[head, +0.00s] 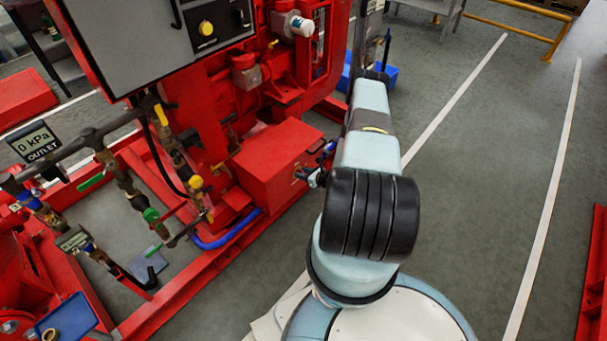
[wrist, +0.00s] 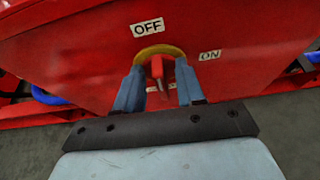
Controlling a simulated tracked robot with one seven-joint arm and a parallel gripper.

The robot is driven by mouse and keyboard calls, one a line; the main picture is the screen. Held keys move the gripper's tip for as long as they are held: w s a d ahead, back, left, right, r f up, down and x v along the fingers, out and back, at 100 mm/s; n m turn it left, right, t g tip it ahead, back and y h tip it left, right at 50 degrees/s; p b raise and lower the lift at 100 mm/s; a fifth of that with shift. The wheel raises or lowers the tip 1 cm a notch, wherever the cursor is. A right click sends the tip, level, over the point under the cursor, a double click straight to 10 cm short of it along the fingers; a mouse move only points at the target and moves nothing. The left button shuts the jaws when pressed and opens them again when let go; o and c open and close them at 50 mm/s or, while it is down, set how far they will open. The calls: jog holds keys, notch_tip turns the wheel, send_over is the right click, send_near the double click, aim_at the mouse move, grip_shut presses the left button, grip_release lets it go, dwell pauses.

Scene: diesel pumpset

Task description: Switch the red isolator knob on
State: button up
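The red isolator knob (wrist: 157,67) sits on the face of a red box in the wrist view, with a yellow ring (wrist: 158,49) around it. The knob's handle stands upright in the picture, towards the OFF label (wrist: 147,28). The ON label (wrist: 210,55) is to its right. My gripper (wrist: 160,67) is open, with one blue finger on each side of the knob and a visible gap on both sides. The red box (head: 279,160) also shows in the head view, low on the pumpset; I cannot make out the knob clearly there.
A grey control panel (head: 130,40) with a yellow button stands above and left of the box. Pipes and valves (head: 150,215) lie to the left. A blue hose (head: 225,237) runs below the box.

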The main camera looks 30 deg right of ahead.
grip_shut()
jog(key=shift+d, duration=0.1)
dwell(0.5)
